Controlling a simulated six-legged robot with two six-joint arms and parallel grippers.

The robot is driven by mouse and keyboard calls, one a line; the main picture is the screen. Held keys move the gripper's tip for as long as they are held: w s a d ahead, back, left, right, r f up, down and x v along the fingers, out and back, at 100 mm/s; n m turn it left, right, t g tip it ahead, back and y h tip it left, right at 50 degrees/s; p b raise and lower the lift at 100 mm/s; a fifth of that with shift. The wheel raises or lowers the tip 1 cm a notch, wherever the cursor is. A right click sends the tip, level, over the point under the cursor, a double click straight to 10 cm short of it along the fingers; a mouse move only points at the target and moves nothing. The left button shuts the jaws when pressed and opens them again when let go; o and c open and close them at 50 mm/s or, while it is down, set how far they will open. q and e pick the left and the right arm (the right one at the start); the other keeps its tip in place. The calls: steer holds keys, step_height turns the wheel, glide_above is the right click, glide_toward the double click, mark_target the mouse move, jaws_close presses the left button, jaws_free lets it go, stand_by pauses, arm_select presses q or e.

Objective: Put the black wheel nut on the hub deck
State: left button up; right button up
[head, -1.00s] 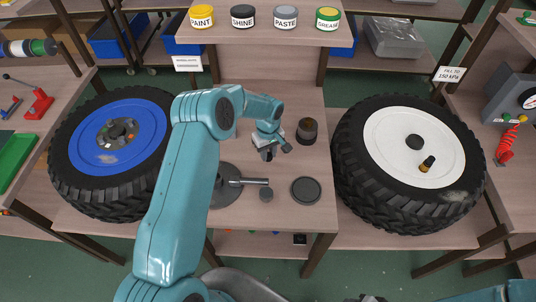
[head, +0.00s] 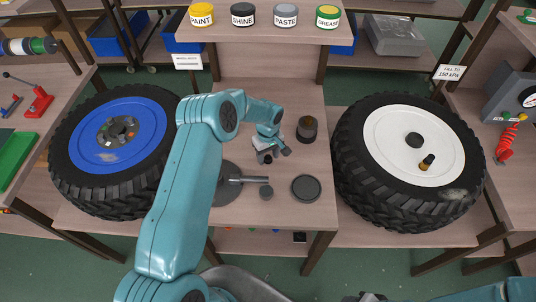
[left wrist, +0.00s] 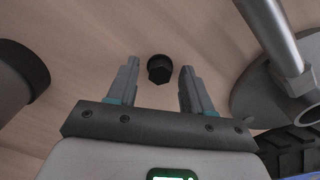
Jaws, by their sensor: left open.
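The black wheel nut (left wrist: 160,68) lies on the wooden bench top in the left wrist view, between and slightly beyond the fingertips. My left gripper (left wrist: 159,82) is open around empty space, with the nut apart from both fingers. In the head view my left gripper (head: 273,155) is low over the middle bench, left of a dark cup. The blue wheel's hub (head: 118,131) is at the left and the white wheel's face (head: 390,150) at the right; I cannot tell which is the hub deck. Only a dark tip of my right gripper (head: 372,297) shows at the bottom edge.
The dark cup (head: 307,130) stands close to the gripper. Labelled pots (head: 285,16) line the back shelf.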

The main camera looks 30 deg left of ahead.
mark_target(268, 156)
arm_select(q)
steer(key=shift+r, duration=0.35)
step_height(268, 156, up, 12)
steer(key=b, duration=0.3)
steer(key=shift+f, duration=0.2)
